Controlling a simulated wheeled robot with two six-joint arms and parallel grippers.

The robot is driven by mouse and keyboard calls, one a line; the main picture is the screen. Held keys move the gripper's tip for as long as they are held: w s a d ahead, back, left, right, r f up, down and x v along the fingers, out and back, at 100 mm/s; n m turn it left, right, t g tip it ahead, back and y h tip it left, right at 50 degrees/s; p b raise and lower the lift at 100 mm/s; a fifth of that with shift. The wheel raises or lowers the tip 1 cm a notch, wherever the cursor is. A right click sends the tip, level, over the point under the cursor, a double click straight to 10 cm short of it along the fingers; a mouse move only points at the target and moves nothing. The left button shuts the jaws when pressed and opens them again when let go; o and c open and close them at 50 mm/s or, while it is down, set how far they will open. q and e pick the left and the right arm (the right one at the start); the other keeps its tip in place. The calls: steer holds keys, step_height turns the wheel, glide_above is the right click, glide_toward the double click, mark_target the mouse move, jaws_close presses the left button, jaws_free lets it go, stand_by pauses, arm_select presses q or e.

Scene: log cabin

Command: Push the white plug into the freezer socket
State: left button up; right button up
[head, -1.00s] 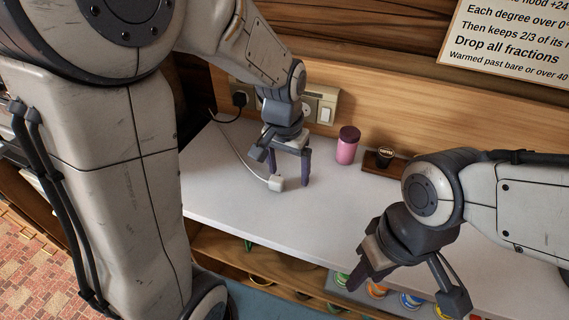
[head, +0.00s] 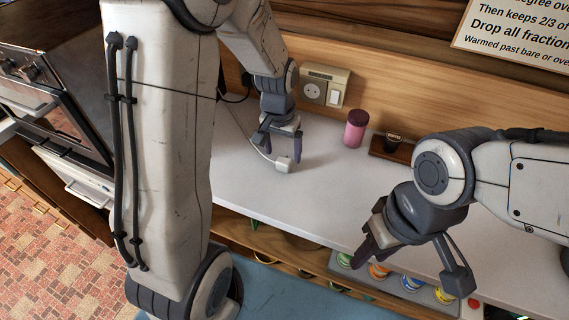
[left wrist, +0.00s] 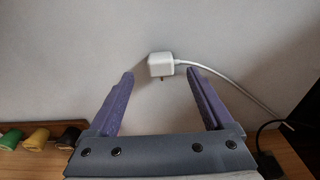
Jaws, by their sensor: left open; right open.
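The white plug (head: 284,164) lies on the white counter, its cable running back to the left. My left gripper (head: 280,148) is open above it, pointing down. In the left wrist view the white plug (left wrist: 160,66) is between the spread fingertips (left wrist: 159,74), at or just past their ends; I see no grip on it. A wall socket (head: 312,92) with a white switch beside it is on the back panel, empty; I cannot read a label for it. My right gripper (head: 412,266) is open and empty over the counter's front edge.
A pink jar (head: 355,130) and a dark pod on a wooden stand (head: 390,149) are at the back, right of the socket. A black plug (head: 247,79) is partly hidden behind my left arm. Colored lids (head: 380,271) sit below the front edge. The middle counter is clear.

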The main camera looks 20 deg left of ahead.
mark_target(284, 160)
arm_select(q)
steer(key=shift+w+f+p, duration=0.25)
steer(key=shift+f, duration=1.05)
steer(key=shift+w+f+p, duration=0.2)
steer(key=shift+w+f, duration=0.05)
steer(key=shift+f, duration=1.05)
jaws_close()
